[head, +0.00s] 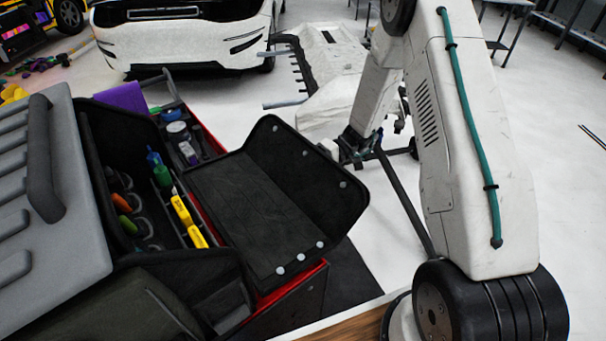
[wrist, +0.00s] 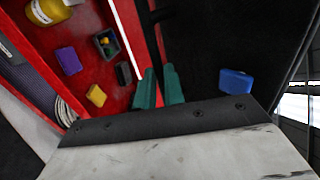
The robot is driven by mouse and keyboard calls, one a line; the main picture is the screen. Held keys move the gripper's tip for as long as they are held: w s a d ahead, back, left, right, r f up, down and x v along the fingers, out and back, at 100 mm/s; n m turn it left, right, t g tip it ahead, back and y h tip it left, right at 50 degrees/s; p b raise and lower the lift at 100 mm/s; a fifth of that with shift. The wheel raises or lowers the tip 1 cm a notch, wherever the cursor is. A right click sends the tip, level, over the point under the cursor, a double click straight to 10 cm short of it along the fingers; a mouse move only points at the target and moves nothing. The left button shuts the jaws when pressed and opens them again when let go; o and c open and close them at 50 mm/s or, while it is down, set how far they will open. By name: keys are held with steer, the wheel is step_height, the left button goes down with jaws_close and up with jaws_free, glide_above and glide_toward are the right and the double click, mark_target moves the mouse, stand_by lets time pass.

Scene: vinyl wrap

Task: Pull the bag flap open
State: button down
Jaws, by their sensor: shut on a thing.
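The open tool bag (head: 150,262) is at the left of the head view. Its wide black flap (head: 235,205) is folded out to the right, its upper part tilted up, with pale round studs along the edges. My gripper (head: 347,152) is at the flap's upper right edge, its fingertips mostly hidden there. In the wrist view the two teal fingers (wrist: 159,88) are close together, shut on a thin dark edge, which fits the flap. A broad black surface (wrist: 215,48) lies right of them, likely the flap.
In the wrist view, small blocks lie on a red surface (wrist: 88,30). A white car (head: 185,40) stands behind; open floor lies right.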

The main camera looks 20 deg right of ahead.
steer(key=shift+a, duration=0.1)
steer(key=c, duration=1.5)
jaws_free()
steer(key=shift+a, duration=0.1)
steer(key=shift+d, duration=0.2)
steer(key=v, duration=0.7)
steer(key=shift+w+d, duration=0.2)
steer(key=shift+d, duration=0.1)
steer(key=shift+r, duration=0.15)
